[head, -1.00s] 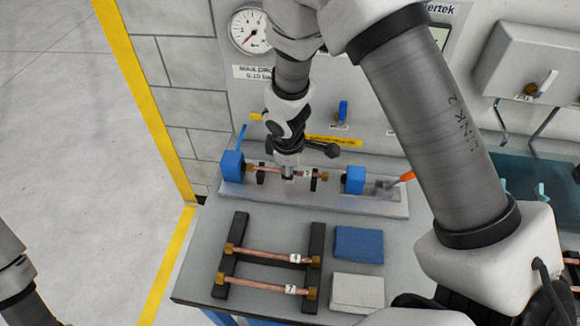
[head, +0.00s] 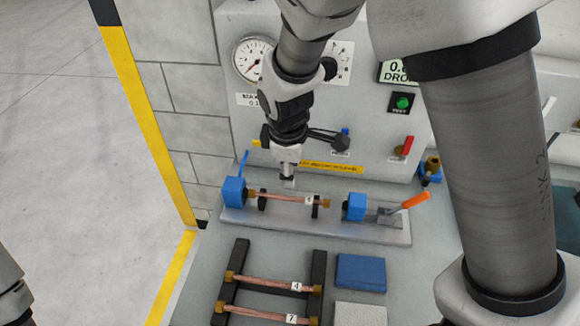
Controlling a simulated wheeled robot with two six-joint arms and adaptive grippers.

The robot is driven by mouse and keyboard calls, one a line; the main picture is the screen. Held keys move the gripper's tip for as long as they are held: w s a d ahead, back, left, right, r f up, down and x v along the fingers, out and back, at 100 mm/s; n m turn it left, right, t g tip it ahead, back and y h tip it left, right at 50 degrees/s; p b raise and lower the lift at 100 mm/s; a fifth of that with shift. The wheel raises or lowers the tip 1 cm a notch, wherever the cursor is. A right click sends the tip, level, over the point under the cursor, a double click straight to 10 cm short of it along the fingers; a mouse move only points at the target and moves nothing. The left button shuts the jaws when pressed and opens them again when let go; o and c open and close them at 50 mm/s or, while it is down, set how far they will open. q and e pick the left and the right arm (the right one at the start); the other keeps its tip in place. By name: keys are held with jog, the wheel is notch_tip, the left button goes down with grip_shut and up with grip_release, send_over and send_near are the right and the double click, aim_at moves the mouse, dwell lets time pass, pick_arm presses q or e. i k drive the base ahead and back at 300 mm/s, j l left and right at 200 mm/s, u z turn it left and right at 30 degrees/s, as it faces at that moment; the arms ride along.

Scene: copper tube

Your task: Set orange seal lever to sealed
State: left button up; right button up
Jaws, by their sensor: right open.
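The orange seal lever (head: 408,203) is at the right end of the grey test fixture (head: 300,228), its handle slanting up to the right beside a blue block (head: 355,207). A copper tube (head: 285,197) with brass ends and a number tag lies on the fixture's black supports. Its left end meets the left blue block (head: 233,190). A gap shows between its right end and the right blue block. My right gripper (head: 288,183) is open and empty, pointing down just above or behind the tube, away from the lever. My left gripper is out of frame.
Tubes tagged 4 (head: 268,284) and 7 (head: 265,312) lie on a black rack (head: 239,255). A blue pad (head: 361,272) and a pale pad (head: 359,314) lie beside it. The panel behind has a gauge (head: 252,59), a green button (head: 402,102) and a red lever (head: 407,146).

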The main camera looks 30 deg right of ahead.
aim_at(419, 198)
jog(key=k+j, duration=0.3)
jog(key=k, duration=0.15)
jog(key=k+j, duration=0.35)
jog(key=k, duration=0.1)
